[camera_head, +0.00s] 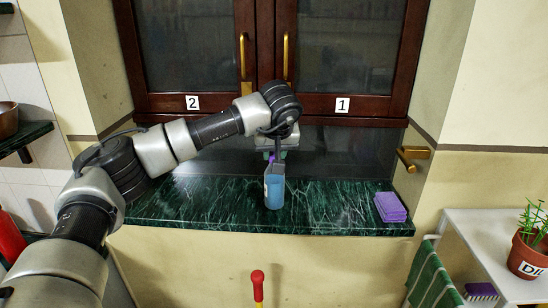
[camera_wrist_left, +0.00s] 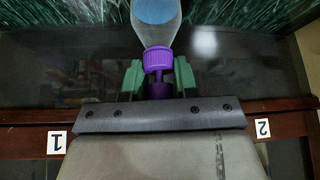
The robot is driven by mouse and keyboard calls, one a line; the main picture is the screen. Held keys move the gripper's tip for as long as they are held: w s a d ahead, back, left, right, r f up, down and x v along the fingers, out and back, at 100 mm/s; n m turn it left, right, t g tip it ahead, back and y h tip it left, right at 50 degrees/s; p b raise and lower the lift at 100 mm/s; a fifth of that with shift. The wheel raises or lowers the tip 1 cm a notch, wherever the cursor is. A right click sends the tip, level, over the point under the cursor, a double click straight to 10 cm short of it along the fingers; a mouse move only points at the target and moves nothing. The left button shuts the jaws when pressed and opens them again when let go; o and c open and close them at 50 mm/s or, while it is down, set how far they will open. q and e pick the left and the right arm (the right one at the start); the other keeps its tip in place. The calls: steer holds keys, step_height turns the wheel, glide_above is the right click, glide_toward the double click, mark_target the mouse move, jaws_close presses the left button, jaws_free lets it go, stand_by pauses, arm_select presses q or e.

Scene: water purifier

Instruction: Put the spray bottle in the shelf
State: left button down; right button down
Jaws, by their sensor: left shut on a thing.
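The spray bottle (camera_head: 274,190) is clear with blue liquid and a purple top. It is upright over the green marble counter (camera_head: 235,212); I cannot tell whether its base touches it. My left gripper (camera_head: 273,156) comes from above and is shut on the bottle's purple top. In the left wrist view the green fingers (camera_wrist_left: 158,82) stand on both sides of the purple neck, below the purple collar of the bottle (camera_wrist_left: 155,38). Behind is a dark wood cabinet (camera_head: 345,118) with closed glass doors, labelled 2 and 1. My right gripper is not in view.
A purple sponge stack (camera_head: 391,207) lies at the counter's right end. A white shelf (camera_head: 480,235) at the lower right holds a potted plant (camera_head: 528,252); a purple brush (camera_head: 481,291) is under it. A small marble shelf (camera_head: 22,137) with a bowl is at left. The counter's middle right is clear.

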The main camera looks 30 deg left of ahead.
mark_target(274, 181)
arm_select(q)
steer(key=shift+f, duration=1.15)
steer(key=shift+f, duration=0.15)
steer(key=c, duration=0.9)
jaws_free()
steer(key=shift+o, duration=0.2)
